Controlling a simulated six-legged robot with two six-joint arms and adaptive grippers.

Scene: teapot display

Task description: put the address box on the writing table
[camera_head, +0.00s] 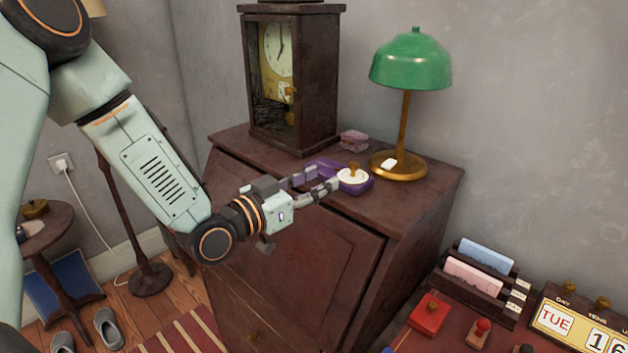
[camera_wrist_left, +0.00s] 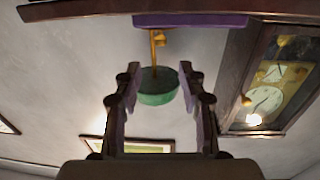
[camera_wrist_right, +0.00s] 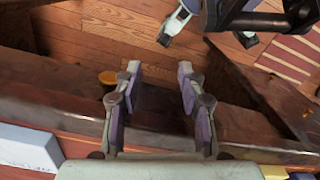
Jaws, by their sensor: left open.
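A low purple box (camera_head: 362,187) lies on top of the dark wooden bureau, with a round white piece and a brass knob on it. It looks like the address box, but no label shows. Its left part is partly behind my left gripper (camera_head: 318,179), which is open with its fingertips close to the box. I cannot tell whether they touch. In the left wrist view, the purple box (camera_wrist_left: 190,20) is beyond the open, empty fingers (camera_wrist_left: 158,75). The writing table (camera_head: 402,332) is at the lower right. My right gripper (camera_wrist_right: 159,75) is open and empty, seen in the right wrist view.
On the bureau (camera_head: 300,225) stand a clock (camera_head: 318,85), a small pink box (camera_head: 353,140) and a green lamp (camera_head: 411,65). The writing table carries a card rack (camera_head: 490,300), a red box (camera_head: 430,314), stamps and a calendar (camera_head: 575,322).

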